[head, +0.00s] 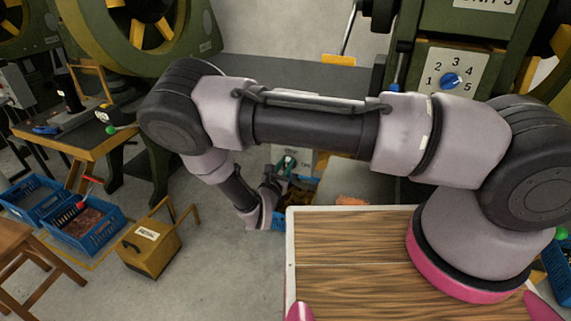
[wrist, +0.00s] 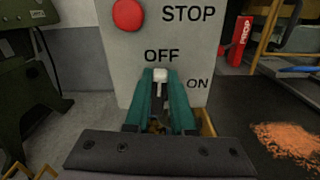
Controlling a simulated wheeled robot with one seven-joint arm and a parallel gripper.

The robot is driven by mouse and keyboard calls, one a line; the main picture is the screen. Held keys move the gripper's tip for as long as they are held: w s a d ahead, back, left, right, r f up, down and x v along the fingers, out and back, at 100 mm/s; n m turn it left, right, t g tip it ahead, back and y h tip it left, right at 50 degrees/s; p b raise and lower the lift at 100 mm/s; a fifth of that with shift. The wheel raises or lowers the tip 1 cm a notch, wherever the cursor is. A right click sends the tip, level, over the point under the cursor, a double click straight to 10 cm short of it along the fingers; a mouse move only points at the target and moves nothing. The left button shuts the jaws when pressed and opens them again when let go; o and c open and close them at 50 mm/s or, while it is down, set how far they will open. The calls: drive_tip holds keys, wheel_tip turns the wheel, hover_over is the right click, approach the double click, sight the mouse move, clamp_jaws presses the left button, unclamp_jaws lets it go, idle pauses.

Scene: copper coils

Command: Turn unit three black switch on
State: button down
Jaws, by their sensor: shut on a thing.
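A pale grey control box (wrist: 115,60) fills the middle of the wrist view, marked STOP, OFF and ON. A switch lever (wrist: 160,75) with a pale, whitish tip points up at the OFF mark; ON is to its lower right. The lever's base is hidden between the fingers. In the head view my gripper (head: 286,165) is small, in front of the box, partly covered by my arm.
A red stop button (wrist: 127,14) is just above the switch, to the left. A heap of orange-brown bits (wrist: 288,140) lies on the dark floor at right. A green machine (wrist: 35,75) stands at left. A numbered dial with a blue knob (head: 451,81) is higher up.

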sight(296, 165)
drive_tip(key=shift+s+d+f+m, duration=0.15)
drive_tip(key=shift+d+f+m, duration=0.25)
drive_tip(key=shift+m, duration=2.35)
drive_tip(key=shift+s+d+f+m, duration=0.15)
drive_tip(key=shift+d+f+m, duration=0.25)
drive_tip(key=shift+m, duration=2.4)
drive_tip(key=shift+s+d+f+m, duration=0.2)
drive_tip(key=shift+f+m, duration=0.3)
drive_tip(key=shift+m, duration=2.25)
drive_tip(key=c, duration=0.8)
unclamp_jaws()
drive_tip(key=shift+o, duration=0.2)
drive_tip(key=v, duration=1)
drive_tip(key=shift+s, duration=0.35)
drive_tip(key=shift+a, duration=0.1)
